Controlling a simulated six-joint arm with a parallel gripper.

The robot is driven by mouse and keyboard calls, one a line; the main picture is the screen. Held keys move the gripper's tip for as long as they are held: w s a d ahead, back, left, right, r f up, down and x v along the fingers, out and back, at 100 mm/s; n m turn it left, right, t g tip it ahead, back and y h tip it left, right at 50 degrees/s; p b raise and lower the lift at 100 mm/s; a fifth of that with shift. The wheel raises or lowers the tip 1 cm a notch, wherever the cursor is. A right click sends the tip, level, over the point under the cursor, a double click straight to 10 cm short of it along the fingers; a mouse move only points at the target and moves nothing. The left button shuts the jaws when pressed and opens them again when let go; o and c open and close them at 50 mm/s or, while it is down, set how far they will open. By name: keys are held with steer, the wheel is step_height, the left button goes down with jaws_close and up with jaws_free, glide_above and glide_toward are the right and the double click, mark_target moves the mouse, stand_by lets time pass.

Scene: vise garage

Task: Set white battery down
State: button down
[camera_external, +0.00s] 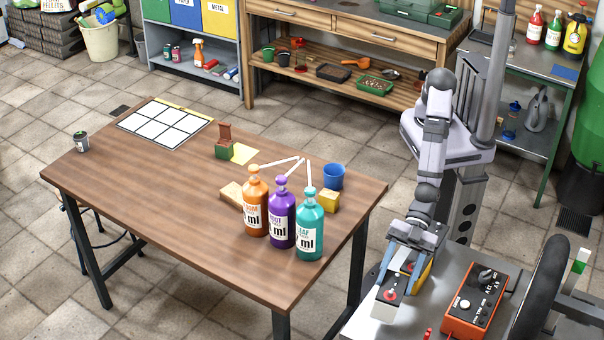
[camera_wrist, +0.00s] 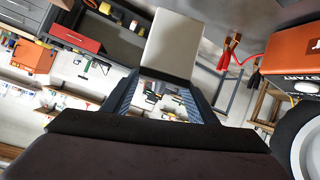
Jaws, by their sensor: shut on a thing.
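In the wrist view the battery (camera_wrist: 172,45) shows as a plain pale face beyond the fingertips of my gripper (camera_wrist: 165,85). I cannot tell whether its underside touches the bench. My fingers hide part of its sides.
An orange START box (camera_external: 476,302) and a dark wheel (camera_external: 543,290) stand right of the battery. Red clamps (camera_wrist: 228,50) lie near it. The wooden table (camera_external: 165,215) at left holds three bottles (camera_external: 281,218) and a white grid sheet (camera_external: 163,124); its front left is clear.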

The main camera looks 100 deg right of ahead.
steer(key=shift+a+r, duration=0.1)
steer(key=shift+r, duration=1.1)
steer(key=shift+w, duration=0.15)
